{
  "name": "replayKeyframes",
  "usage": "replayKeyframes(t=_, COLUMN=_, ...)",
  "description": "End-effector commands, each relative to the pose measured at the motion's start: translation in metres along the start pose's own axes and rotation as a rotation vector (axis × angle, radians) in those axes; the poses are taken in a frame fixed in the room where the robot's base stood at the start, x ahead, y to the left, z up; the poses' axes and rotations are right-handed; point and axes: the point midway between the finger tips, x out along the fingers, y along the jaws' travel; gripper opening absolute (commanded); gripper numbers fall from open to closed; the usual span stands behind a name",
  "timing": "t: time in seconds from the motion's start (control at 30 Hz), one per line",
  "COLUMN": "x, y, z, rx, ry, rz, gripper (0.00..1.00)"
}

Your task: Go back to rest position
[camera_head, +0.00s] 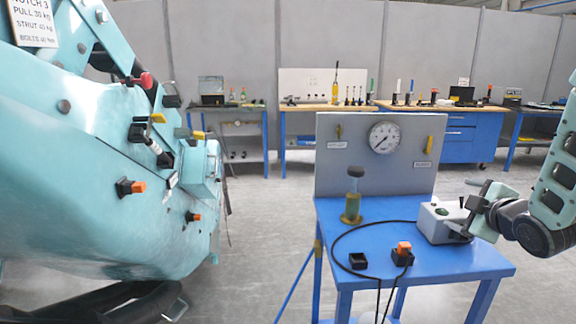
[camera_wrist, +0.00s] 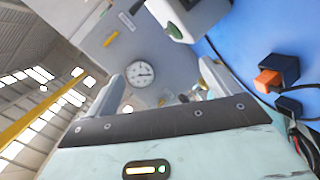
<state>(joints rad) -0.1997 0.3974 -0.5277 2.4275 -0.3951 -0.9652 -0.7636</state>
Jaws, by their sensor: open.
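My gripper (camera_head: 476,205) is at the right of the head view, above the right side of the blue table (camera_head: 490,262) and in front of or beside a light grey box (camera_head: 432,228) with a green button. I cannot tell from this view whether it touches the box. In the wrist view my gripper (camera_wrist: 161,72) has its two fingers apart. Nothing shows held between them. The pressure gauge (camera_wrist: 141,74) shows behind the gap.
The table's grey back panel carries the gauge (camera_head: 384,137). A yellow-based post (camera_head: 352,205), an orange-topped black block (camera_head: 402,254) and a looping cable are on the table. A large turquoise machine (camera_head: 100,180) fills the left. Workbenches line the back wall; grey floor lies between.

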Motion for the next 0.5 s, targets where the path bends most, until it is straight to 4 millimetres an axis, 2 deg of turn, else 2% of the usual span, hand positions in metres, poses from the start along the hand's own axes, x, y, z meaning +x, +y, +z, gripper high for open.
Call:
replayKeyframes(t=0.03, x=-0.002, y=-0.011, z=-0.017, rx=0.056, ry=-0.007, rz=-0.05, gripper=0.88)
replayKeyframes(t=0.17, x=-0.018, y=-0.057, z=-0.065, rx=0.229, ry=-0.07, rz=-0.235, gripper=0.88)
replayKeyframes(t=0.27, x=-0.048, y=-0.099, z=-0.104, rx=0.343, ry=-0.145, rz=-0.406, gripper=0.88)
replayKeyframes(t=0.37, x=-0.091, y=-0.138, z=-0.139, rx=0.424, ry=-0.24, rz=-0.573, gripper=0.88)
replayKeyframes(t=0.47, x=-0.147, y=-0.173, z=-0.166, rx=0.464, ry=-0.355, rz=-0.73, gripper=0.88)
replayKeyframes(t=0.5, x=-0.171, y=-0.184, z=-0.173, rx=0.47, ry=-0.406, rz=-0.785, gripper=0.88)
